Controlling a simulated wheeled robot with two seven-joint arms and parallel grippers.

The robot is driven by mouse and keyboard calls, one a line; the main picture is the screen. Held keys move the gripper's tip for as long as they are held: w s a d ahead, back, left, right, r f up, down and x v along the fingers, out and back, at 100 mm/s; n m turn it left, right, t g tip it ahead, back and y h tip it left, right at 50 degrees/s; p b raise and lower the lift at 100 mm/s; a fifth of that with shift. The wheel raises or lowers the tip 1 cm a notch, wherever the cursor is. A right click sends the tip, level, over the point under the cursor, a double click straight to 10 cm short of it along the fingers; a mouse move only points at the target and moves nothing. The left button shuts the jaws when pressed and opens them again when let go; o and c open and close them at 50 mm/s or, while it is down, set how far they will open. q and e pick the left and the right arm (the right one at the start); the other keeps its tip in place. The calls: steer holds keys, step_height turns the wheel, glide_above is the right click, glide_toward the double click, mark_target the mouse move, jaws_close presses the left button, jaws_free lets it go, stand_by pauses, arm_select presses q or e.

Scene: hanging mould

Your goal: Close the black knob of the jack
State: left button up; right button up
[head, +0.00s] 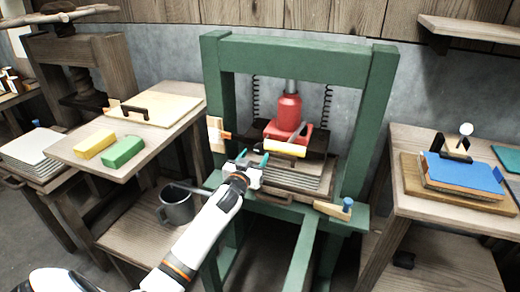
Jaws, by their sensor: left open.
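A red jack (289,112) stands upright in the middle of a green press frame (300,58), with a grey piston rising from its top. I cannot make out its black knob; it is too small or hidden. A red lever with a pale yellow bar (284,148) sticks out in front of the jack's base. My left gripper (253,158) is in front of the press, low and to the left of the jack. Its teal-tipped fingers are apart with nothing between them. It appears apart from the jack. My right gripper is out of view.
A dark plate and stacked sheets (300,177) lie beneath the jack. A wooden block with a blue knob (347,204) sits at the frame's front right. Side tables hold yellow and green blocks (122,152) and a blue-topped stack (461,174).

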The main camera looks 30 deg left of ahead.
mark_target(259, 150)
arm_select(q)
steer(key=shift+x, duration=2.8)
steer(key=c, duration=1)
